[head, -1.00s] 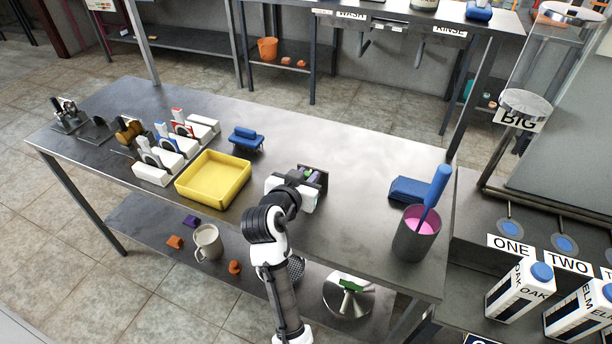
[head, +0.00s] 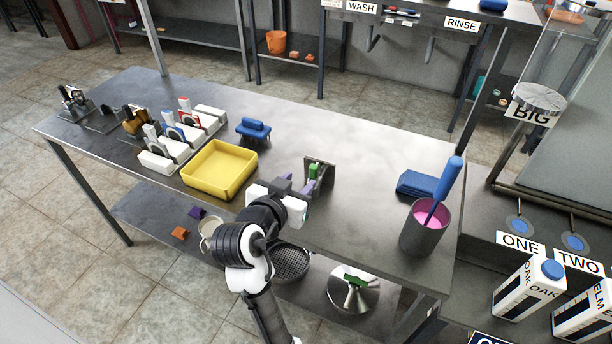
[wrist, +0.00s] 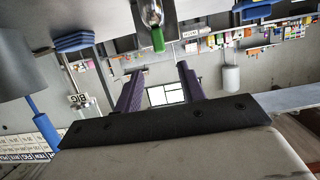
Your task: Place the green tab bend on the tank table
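The green tab bend (head: 314,170) stands at a small dark upright plate (head: 325,172) on the steel table (head: 365,145) in front of me. In the wrist view, a shiny curved metal part with a green end (wrist: 157,39) shows against the plate, beyond my fingertips. My gripper (head: 297,181) is beside it on the near side, with its purple fingers apart and nothing between them. The wrist view also shows the open, empty fingers (wrist: 158,80). I cannot tell from the frames how the bend is fixed to the plate.
The far middle of the table is clear.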

